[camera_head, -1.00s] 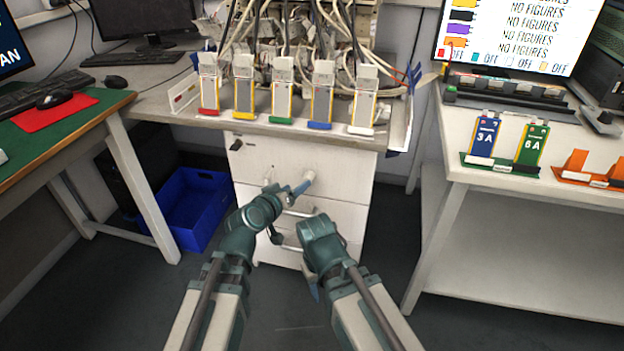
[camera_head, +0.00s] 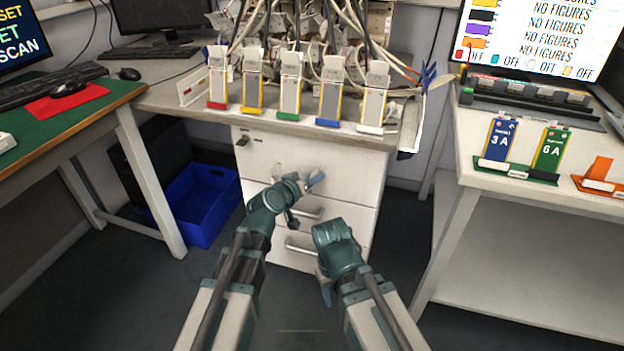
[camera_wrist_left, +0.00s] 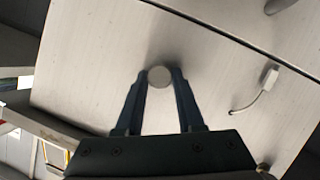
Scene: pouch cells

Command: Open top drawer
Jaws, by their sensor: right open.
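The top drawer (camera_head: 350,165) is the upper white front of the cabinet under the middle bench, and it looks closed. A round grey knob (camera_wrist_left: 160,77) on a pale front shows in the left wrist view. My left gripper (camera_head: 316,180) is at the top drawer; in the left wrist view its two dark fingers (camera_wrist_left: 160,80) lie on either side of the knob, appearing to touch it. In the head view the gripper largely hides the knob. My right gripper (camera_head: 327,293) is open, lower and to the right, pointing down in front of the lower drawers.
Lower drawers have bar handles (camera_head: 300,245). A small pale hook-like fitting (camera_wrist_left: 262,90) sits beside the knob. A blue bin (camera_head: 200,205) stands left of the cabinet. The bench edge (camera_head: 270,125) overhangs above, with several pouch cells in coloured holders.

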